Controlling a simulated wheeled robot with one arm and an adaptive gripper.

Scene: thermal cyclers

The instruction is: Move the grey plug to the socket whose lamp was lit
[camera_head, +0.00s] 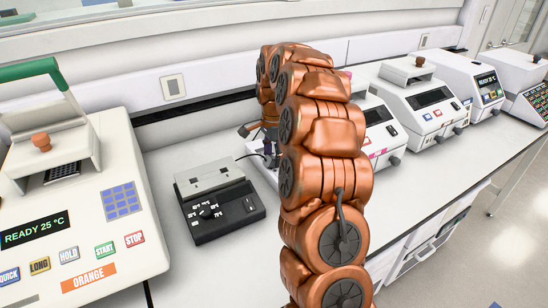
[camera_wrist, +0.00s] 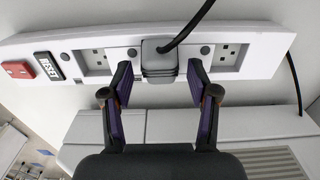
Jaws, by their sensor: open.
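The grey plug (camera_wrist: 158,62) sits in the middle socket of a white power strip (camera_wrist: 255,37) in the wrist view, with a black cord rising to the upper right. An empty socket (camera_wrist: 95,62) is on its left and another empty socket (camera_wrist: 229,57) on its right. A small dark round lamp is beside each socket; none looks lit. My gripper (camera_wrist: 160,68) is open, its two fingers on either side of the plug, with gaps between them and it. In the head view my arm hides the plug and most of my gripper.
A red switch (camera_wrist: 18,70) and a RESET button (camera_wrist: 48,66) are at the strip's left end. In the head view, a thermal cycler labelled ORANGE (camera_head: 90,230) stands left, a dark grey device (camera_head: 218,205) beside my arm, and several cyclers to the right. Bench front is clear.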

